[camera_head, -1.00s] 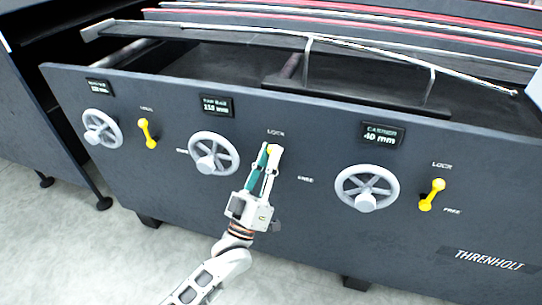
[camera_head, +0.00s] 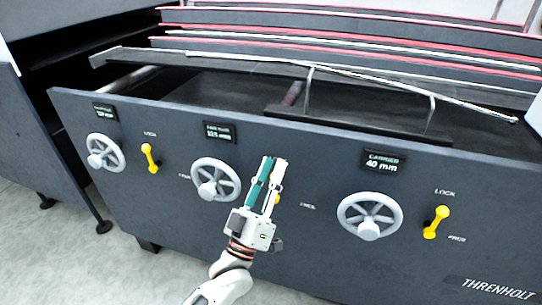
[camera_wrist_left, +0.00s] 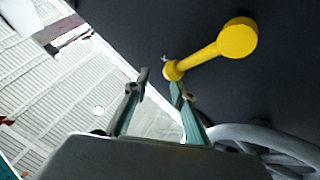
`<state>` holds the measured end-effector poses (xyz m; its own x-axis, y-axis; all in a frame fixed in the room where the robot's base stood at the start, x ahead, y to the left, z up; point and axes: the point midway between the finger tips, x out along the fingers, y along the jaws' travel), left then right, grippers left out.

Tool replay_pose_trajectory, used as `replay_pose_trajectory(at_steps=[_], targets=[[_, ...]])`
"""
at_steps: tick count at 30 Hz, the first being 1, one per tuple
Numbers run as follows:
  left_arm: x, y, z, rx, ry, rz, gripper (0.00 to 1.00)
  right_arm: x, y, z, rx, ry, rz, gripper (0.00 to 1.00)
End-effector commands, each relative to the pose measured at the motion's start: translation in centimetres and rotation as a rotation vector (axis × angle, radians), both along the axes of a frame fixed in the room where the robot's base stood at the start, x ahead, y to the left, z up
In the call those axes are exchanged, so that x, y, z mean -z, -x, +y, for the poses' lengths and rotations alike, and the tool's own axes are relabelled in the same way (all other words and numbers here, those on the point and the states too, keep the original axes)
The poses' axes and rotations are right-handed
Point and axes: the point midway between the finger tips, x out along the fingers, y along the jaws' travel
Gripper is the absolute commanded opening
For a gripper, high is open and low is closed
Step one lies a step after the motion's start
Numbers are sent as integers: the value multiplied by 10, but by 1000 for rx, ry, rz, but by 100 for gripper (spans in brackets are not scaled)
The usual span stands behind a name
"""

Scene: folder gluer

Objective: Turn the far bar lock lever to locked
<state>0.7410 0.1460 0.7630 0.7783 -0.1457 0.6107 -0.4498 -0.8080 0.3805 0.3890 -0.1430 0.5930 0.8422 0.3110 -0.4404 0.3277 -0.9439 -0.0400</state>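The far bar lock lever (camera_head: 277,199) is yellow and stands on the dark front panel, right of the middle handwheel. In the head view my left gripper (camera_head: 270,162) covers most of it, so its angle there is hard to read. In the left wrist view the whole lever (camera_wrist_left: 205,56) shows, with a large round end at upper right and a smaller end close to the fingertips. My left gripper (camera_wrist_left: 160,82) is open, with a gap between its teal fingers and nothing in it. I cannot tell whether a finger touches the lever. My right gripper is not in view.
The middle handwheel (camera_head: 215,179) is left of my gripper and shows at lower right in the wrist view (camera_wrist_left: 265,140). Other yellow levers stand at left (camera_head: 149,158) and right (camera_head: 436,222). The right handwheel (camera_head: 369,216) protrudes from the panel.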

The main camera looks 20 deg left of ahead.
Motion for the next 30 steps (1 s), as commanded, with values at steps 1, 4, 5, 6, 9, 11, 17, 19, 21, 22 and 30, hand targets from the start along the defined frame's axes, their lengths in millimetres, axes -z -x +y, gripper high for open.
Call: replay_pose_trajectory(at_steps=[1, 4, 5, 6, 9, 11, 17, 19, 21, 22, 30], targets=[[-12, 1, 1, -1, 3, -4, 25, 0, 0, 0, 0, 0, 0, 0], [-30, 1, 1, -1, 3, -4, 25, 0, 0, 0, -1, 0, 0, 0], [-35, 1, 1, -1, 2, -2, 25, 0, 0, 0, -1, 0, 0, 0], [-41, 1, 1, -1, 2, -2, 25, 0, 0, 0, -1, 0, 0, 0], [-53, 0, 1, 0, 3, -1, 25, 0, 0, 0, -1, 0, 0, 0], [-58, 0, 1, 0, 2, 0, 25, 0, 0, 0, -1, 0, 0, 0], [-63, 0, 1, 0, 1, 2, 25, 0, 0, 0, -1, 0, 1, 0], [-63, 0, 1, 0, 1, 2, 25, 0, 0, 0, -1, 0, 1, 0], [-63, 0, 1, -1, 2, 1, 25, 0, 0, 0, -1, 0, 1, 0], [-63, 0, 1, -1, 2, 1, 25, 0, 0, 0, -1, 0, 1, 0], [-121, 2, 1, -1, 2, -67, 25, -5, -1, -5, -6, 33, -9, 0]])
